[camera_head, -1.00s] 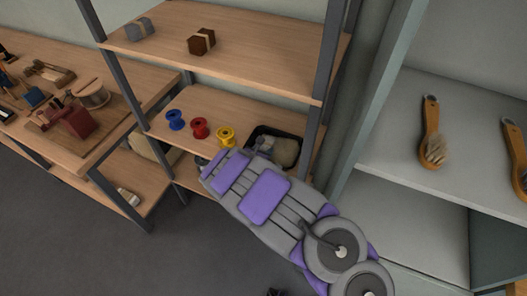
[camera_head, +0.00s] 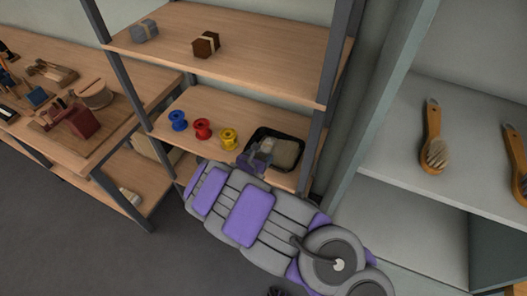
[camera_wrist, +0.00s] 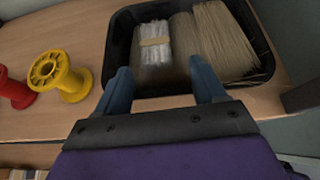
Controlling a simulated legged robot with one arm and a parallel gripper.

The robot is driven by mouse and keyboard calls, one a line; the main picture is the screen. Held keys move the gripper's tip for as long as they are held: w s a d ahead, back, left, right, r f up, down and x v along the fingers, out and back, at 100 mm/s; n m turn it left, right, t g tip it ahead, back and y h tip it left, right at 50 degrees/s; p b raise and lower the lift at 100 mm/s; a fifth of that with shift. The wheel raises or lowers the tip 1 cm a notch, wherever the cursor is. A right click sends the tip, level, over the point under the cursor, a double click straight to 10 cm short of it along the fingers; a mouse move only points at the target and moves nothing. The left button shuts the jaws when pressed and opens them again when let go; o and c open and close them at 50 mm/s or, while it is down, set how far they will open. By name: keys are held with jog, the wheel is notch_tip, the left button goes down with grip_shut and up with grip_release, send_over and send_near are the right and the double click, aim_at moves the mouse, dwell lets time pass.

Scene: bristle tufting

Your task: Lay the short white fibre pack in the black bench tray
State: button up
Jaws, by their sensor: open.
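The short white fibre pack (camera_wrist: 154,62), with a tan band round it, lies in the left part of the black bench tray (camera_wrist: 120,45) in the wrist view. My gripper (camera_wrist: 160,72) is open, its two blue-grey fingers at the tray's near side. The pack lies between and beyond the fingertips, with clear gaps on both sides. In the head view the tray (camera_head: 301,152) sits at the right end of the middle shelf, and my gripper (camera_head: 258,155) is over its near left corner, partly hiding the contents.
Tan fibre bundles (camera_wrist: 222,40) fill the tray's right part. Yellow (camera_head: 228,138), red (camera_head: 202,128) and blue (camera_head: 178,120) spools stand left of it. A shelf post (camera_head: 311,150) is close on the right.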

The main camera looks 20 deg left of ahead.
jog(key=p+v, duration=0.1)
jog(key=v, duration=0.6)
jog(key=shift+s+d+p, duration=0.2)
jog(key=shift+p, duration=0.2)
